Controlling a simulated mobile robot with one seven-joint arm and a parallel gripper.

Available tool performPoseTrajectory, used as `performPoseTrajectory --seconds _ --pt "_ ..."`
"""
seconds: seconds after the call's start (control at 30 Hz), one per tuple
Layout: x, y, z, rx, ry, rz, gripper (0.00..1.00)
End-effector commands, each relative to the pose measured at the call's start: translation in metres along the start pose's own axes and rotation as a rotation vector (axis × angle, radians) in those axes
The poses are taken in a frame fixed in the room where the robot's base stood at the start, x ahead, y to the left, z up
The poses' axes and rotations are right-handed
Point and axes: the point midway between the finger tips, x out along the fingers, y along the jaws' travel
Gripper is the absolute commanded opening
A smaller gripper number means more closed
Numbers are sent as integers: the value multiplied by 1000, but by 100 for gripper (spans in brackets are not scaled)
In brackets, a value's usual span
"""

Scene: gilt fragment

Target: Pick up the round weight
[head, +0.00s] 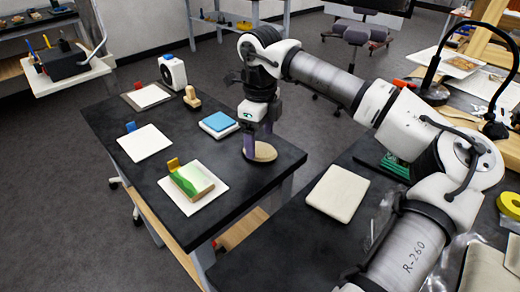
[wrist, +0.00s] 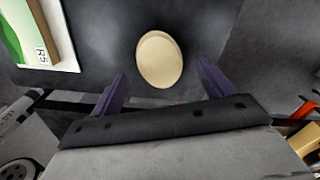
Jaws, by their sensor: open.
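A flat, round, pale tan piece (head: 264,153), which looks like the round weight, lies on the dark table near its right edge. In the wrist view it shows as a tan oval (wrist: 160,59) between and just beyond the fingertips. My gripper (head: 258,143) points down over it, with its purple fingers apart. In the wrist view the open gripper (wrist: 161,74) has nothing between its fingers. One finger hides part of the piece in the head view. I cannot tell the exact height of the fingertips above the table.
A blue-topped block (head: 219,122) on a white pad is left of my gripper. A green-and-tan block (head: 191,181) lies on a white board nearer the front. A wooden knobbed piece (head: 192,98) and a white device (head: 172,72) stand farther back. A second table (head: 290,238) is at right.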

Motion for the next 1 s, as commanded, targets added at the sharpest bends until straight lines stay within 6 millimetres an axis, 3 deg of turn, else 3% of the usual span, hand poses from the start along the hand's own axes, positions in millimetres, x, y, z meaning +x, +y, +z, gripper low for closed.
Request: performPoseTrajectory --seconds 0.17,0.4,0.83,1.0 --pt "25 1 0 -1 0 3 80" --pt "28 1 0 0 -1 0 78" --pt "27 1 0 0 0 0 22" --pt "27 1 0 0 -1 0 22"
